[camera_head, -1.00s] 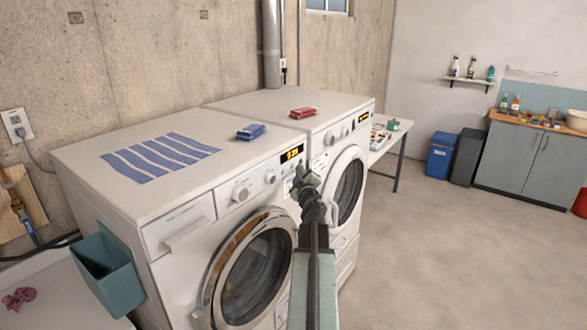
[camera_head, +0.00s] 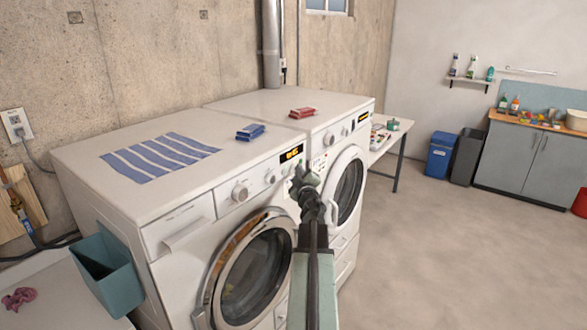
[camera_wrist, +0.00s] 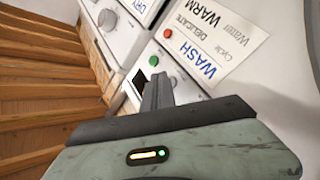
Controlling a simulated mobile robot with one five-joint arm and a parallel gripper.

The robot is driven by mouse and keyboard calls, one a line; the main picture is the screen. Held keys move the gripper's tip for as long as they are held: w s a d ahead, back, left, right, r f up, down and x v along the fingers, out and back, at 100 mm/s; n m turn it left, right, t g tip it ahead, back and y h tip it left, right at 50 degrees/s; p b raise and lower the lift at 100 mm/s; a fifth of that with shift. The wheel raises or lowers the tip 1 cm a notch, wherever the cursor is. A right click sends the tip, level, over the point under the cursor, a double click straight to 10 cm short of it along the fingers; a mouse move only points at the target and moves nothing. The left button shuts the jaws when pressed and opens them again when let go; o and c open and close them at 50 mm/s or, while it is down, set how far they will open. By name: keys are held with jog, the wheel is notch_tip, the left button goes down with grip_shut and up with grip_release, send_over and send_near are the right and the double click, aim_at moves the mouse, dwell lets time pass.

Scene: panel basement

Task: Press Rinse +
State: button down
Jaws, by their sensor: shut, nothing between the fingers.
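The button lettering is too small to read, so I cannot tell which control is Rinse +. My gripper (camera_head: 300,177) is shut and empty, in front of the panel's right end. In the wrist view, its closed fingers (camera_wrist: 157,92) hide part of a panel with a red button (camera_wrist: 167,33) and a green button (camera_wrist: 153,60). I cannot tell whether they touch it.
A second white machine (camera_head: 345,190) stands just beyond. A paper label (camera_wrist: 205,40) reading WASH, DELICATE and WARM lies near the buttons in the wrist view. A striped cloth (camera_head: 160,157) and a blue box (camera_head: 250,132) are on top.

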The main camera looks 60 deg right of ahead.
jog(key=shift+s, duration=0.25)
jog(key=s, duration=0.6)
dwell(0.3)
jog(key=shift+w, duration=0.1)
